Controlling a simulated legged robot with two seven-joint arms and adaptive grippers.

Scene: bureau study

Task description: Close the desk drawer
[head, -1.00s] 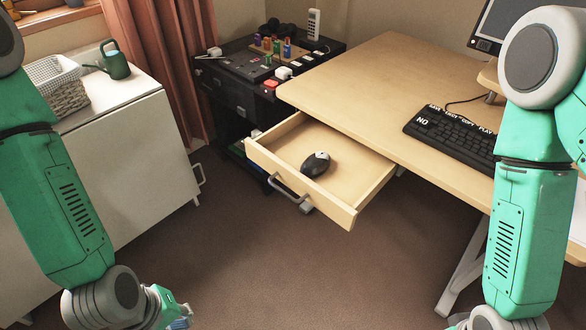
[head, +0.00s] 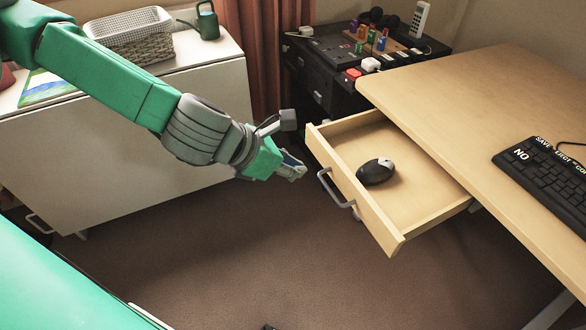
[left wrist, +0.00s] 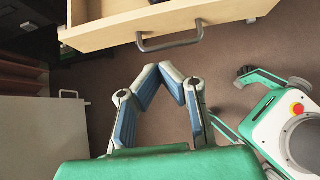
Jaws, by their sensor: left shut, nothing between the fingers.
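The desk drawer (head: 374,213) stands pulled out from under the wooden desk (head: 470,110) in the head view, with a grey handle (head: 336,190) on its front. A black and grey mouse (head: 376,171) lies inside it. My left gripper (head: 300,171) is shut and empty, just left of the drawer front near the handle, with a small gap in the picture. In the left wrist view the drawer front (left wrist: 225,14) and its handle (left wrist: 170,43) lie beyond the closed fingertips (left wrist: 172,72), apart from them.
A white cabinet (head: 130,150) with a basket (head: 130,36) and a green watering can (head: 205,20) stands at left. A black cabinet (head: 330,60) with small items stands behind the drawer. A keyboard (head: 550,180) is on the desk. The brown floor before the drawer is clear.

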